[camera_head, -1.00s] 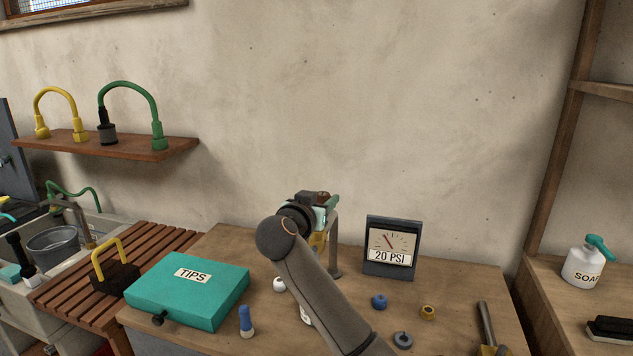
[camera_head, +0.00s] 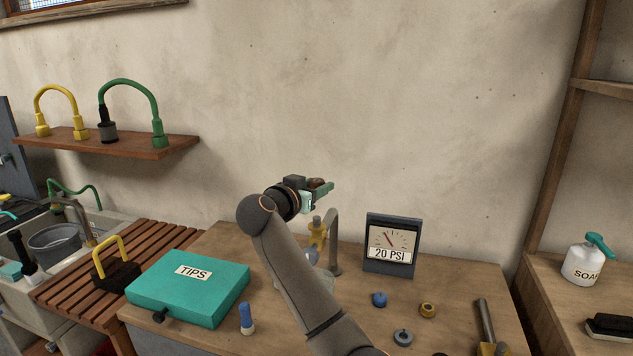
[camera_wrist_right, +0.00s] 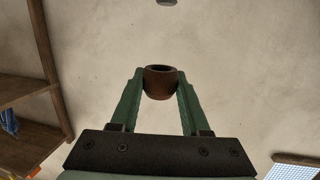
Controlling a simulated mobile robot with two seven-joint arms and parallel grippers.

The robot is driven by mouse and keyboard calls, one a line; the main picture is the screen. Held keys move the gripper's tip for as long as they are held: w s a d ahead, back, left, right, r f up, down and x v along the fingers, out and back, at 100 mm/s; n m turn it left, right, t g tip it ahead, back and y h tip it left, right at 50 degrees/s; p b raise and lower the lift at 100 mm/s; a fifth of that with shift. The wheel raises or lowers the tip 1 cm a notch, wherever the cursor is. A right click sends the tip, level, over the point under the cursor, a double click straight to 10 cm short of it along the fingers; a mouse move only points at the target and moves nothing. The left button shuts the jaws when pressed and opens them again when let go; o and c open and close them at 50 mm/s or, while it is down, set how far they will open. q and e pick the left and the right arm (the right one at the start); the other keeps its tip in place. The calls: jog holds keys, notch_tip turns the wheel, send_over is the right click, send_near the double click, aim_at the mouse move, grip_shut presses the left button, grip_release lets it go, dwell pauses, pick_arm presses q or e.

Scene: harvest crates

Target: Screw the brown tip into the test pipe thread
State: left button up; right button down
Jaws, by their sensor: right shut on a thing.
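My right gripper (camera_head: 320,187) is raised above the workbench and shut on the brown tip (camera_head: 319,183). In the right wrist view the brown tip (camera_wrist_right: 160,82) sits between the two green fingertips, its round opening showing. A grey bent pipe (camera_head: 334,245), which looks like the test pipe, stands on the bench below the gripper, with a yellow fitting (camera_head: 317,233) beside it. The tip is apart from the pipe. The pipe's thread cannot be made out. My left gripper is not in view.
A 20 PSI gauge (camera_head: 390,246) stands right of the pipe. A teal TIPS box (camera_head: 190,288) lies at left with a blue-and-white tip (camera_head: 246,318) before it. Blue (camera_head: 379,299), yellow (camera_head: 428,310) and grey (camera_head: 402,337) small parts lie at right. My arm hides the bench's middle.

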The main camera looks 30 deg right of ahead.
aim_at(316, 218)
jog(key=shift+f, duration=2.25)
jog(key=shift+f, duration=1.4)
jog(key=shift+c, duration=1.5)
grip_release()
jog(key=shift+a, duration=0.1)
